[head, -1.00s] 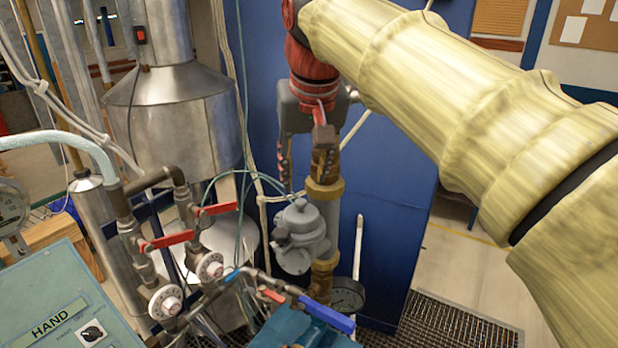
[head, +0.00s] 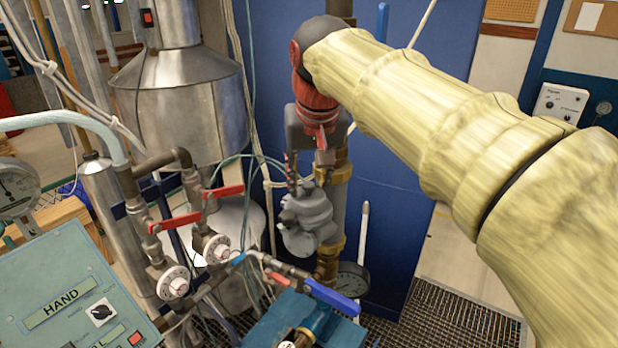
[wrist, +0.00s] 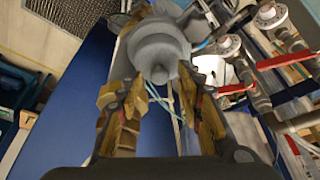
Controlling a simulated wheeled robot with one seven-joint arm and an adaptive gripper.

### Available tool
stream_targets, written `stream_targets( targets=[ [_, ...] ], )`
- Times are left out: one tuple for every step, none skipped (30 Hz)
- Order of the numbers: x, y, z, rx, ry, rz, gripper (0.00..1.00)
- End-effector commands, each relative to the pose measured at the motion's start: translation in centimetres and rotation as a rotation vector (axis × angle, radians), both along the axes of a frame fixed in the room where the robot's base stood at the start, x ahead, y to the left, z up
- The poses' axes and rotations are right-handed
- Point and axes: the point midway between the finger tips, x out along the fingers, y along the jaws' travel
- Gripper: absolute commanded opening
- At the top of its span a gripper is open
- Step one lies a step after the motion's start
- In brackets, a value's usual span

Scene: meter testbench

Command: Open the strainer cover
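A grey cast strainer body (head: 312,240) sits on a vertical pipe with brass fittings in front of a blue panel. Its rounded cover (head: 307,205) is at the upper part. In the wrist view the grey stepped round cover (wrist: 160,50) is beyond my fingertips, roughly centred between them. My gripper (head: 306,172) is just above the cover in the head view, pointing down. In the wrist view my gripper (wrist: 164,82) is open, with bare space between the fingers. I cannot tell whether a finger touches the cover.
Pipes with red-handled valves (head: 225,190) and white round fittings stand to the left. A blue-handled valve (head: 332,297) is in front, and a dark gauge (head: 350,282) is at the lower right of the strainer. A green control box (head: 60,300) is at lower left. Grating covers the floor.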

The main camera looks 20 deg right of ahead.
Motion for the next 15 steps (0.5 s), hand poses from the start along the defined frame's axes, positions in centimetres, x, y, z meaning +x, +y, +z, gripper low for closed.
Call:
stream_targets(
  targets=[
    [0.00,0.00,0.00,0.000,0.000,0.000,0.32],
    [0.00,0.00,0.01,0.000,0.000,0.000,0.31],
    [0.00,0.00,0.00,0.000,0.000,0.000,0.28],
    [0.00,0.00,0.01,0.000,0.000,0.000,0.27],
    [0.00,0.00,0.01,0.000,0.000,0.000,0.25],
    [0.00,0.00,0.01,0.000,0.000,0.000,0.23],
    [0.00,0.00,0.01,0.000,0.000,0.000,0.21],
    [0.00,0.00,0.01,0.000,0.000,0.000,0.19],
    [0.00,0.00,0.01,0.000,0.000,0.000,0.17],
    [0.00,0.00,0.01,0.000,0.000,0.000,0.15],
    [0.00,0.00,0.01,0.000,0.000,0.000,0.14],
    [0.00,0.00,0.01,0.000,0.000,0.000,0.11],
    [0.00,0.00,0.01,0.000,0.000,0.000,0.10],
    [0.00,0.00,0.01,0.000,0.000,0.000,0.08],
    [0.00,0.00,0.01,0.000,0.000,0.000,0.06]
  ],
)
